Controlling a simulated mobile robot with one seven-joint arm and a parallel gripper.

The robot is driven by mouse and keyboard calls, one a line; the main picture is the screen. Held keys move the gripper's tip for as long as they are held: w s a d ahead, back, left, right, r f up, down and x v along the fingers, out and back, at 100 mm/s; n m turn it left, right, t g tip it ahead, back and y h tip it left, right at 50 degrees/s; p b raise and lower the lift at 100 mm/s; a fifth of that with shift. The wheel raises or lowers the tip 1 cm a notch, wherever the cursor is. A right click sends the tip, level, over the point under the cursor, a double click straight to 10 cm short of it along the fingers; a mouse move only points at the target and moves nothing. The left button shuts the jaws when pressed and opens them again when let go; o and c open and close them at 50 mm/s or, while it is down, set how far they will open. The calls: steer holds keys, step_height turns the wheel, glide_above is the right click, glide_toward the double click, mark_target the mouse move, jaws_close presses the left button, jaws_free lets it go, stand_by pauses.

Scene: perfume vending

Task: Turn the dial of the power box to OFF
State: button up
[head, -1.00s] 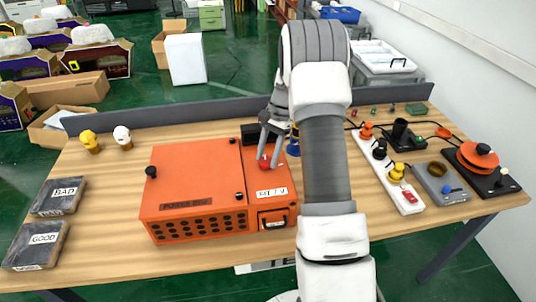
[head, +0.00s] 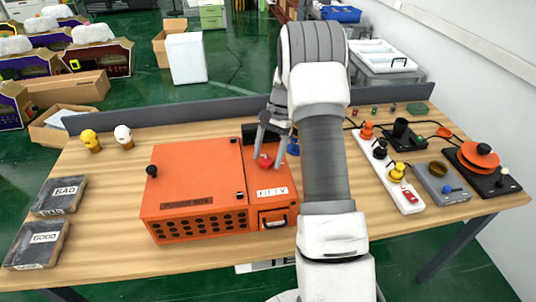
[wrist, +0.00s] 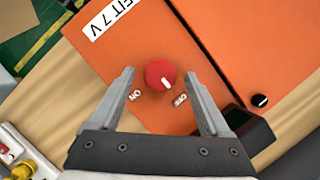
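The orange power box (head: 190,175) stands on the wooden table. Its red dial (wrist: 160,74) is on the narrower right-hand section of the top and also shows in the head view (head: 264,161). In the wrist view, the dial's white mark points to the lower right, toward the OFF label (wrist: 180,99). The ON label (wrist: 135,95) is at the dial's lower left. My gripper (wrist: 159,74) is open, with one finger on each side of the dial and a clear gap to both. It also shows in the head view (head: 268,154), above the dial.
A black block (head: 249,133) stands at the box's back edge. Right of my arm are a white power strip (head: 408,199), a grey device (head: 440,184) and an orange-topped device (head: 478,156).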

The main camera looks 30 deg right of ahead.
steer(key=v, duration=1.7)
steer(key=shift+r, duration=0.2)
